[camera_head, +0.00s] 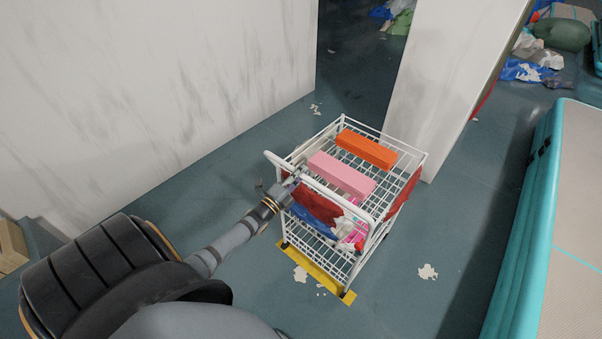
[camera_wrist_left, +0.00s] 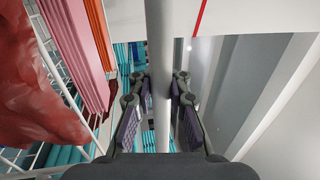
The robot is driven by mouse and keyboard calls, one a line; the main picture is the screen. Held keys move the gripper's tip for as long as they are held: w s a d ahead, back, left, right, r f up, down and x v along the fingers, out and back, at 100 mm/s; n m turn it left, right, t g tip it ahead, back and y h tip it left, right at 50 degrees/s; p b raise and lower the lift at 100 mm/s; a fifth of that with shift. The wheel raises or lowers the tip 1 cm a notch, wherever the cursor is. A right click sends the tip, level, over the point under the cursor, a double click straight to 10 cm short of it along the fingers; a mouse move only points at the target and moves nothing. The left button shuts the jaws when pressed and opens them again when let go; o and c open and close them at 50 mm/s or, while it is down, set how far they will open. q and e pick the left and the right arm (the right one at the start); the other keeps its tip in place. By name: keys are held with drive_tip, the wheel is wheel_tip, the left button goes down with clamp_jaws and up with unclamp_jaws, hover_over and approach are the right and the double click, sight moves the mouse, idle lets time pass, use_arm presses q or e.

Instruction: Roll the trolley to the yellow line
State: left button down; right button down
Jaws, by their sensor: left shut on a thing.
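The white wire trolley (camera_head: 345,125) stands upright on the floor. An orange block (camera_head: 366,149) and a pink block (camera_head: 341,174) lie on its top shelf, with red, blue and white bundles below. My left gripper (camera_head: 291,184) is shut on the trolley's white handle, at its left part. In the left wrist view the handle bar (camera_wrist_left: 159,50) runs between the fingers of the gripper (camera_wrist_left: 157,108). The yellow line (camera_head: 316,274) lies on the floor along the trolley's near bottom edge, with the near wheels at or on it. My right gripper is out of view.
A white wall (camera_head: 150,90) runs along the left, and a white panel (camera_head: 440,85) stands just behind the trolley. A teal inflatable (camera_head: 545,220) lies at the right. White scraps (camera_head: 428,271) dot the floor. Floor is clear between trolley and inflatable.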

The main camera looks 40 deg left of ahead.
use_arm(q)
drive_tip(key=shift+s+f, duration=0.1)
drive_tip(key=shift+f, duration=0.15)
drive_tip(key=c, duration=1.4)
unclamp_jaws()
drive_tip(key=shift+o, duration=0.6)
drive_tip(key=shift+r, duration=0.1)
drive_tip(key=v, duration=1.1)
drive_tip(key=shift+s, duration=0.35)
